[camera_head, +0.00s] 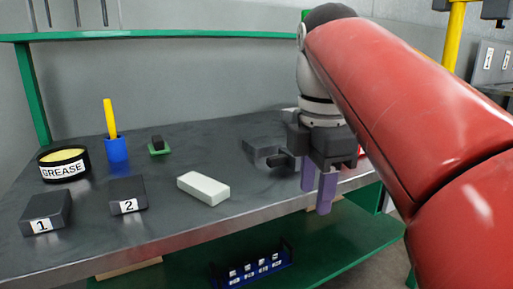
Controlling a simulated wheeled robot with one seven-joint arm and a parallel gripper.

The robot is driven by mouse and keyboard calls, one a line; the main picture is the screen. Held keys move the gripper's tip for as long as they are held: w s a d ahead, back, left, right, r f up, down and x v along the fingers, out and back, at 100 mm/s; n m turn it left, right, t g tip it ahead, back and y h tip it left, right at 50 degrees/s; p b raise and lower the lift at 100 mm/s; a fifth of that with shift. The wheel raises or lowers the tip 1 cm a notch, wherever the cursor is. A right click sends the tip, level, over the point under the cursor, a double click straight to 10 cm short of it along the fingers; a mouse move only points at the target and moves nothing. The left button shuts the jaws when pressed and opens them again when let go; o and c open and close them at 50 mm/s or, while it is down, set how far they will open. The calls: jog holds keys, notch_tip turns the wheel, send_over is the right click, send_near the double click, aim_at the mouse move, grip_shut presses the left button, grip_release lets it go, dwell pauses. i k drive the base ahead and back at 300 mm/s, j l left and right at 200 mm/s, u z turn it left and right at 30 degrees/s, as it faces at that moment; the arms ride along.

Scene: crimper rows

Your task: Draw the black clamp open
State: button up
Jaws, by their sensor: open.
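My gripper (317,195) has two purple fingers pointing down, with a gap between them, at the front edge of the bench on the right. Nothing shows between the fingers. A dark grey, low block-like thing (261,147) lies on the bench just left of my gripper and is partly hidden by it. It may be the black clamp, but I cannot tell for sure. A small black piece (157,141) on a green base (160,151) stands farther left, apart from my gripper.
The dark bench top (215,150) also holds a grease tin (64,164), a blue cup (117,150) with a yellow stick, black blocks marked 1 (46,212) and 2 (127,194), and a white block (203,188). A blue rack (252,267) sits on the green shelf below.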

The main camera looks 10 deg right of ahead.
aim_at(284, 156)
jog(key=i, duration=0.85)
jog(key=k+j, duration=0.1)
jog(key=j, duration=0.2)
jog(key=k+j, duration=0.1)
jog(key=j, duration=0.2)
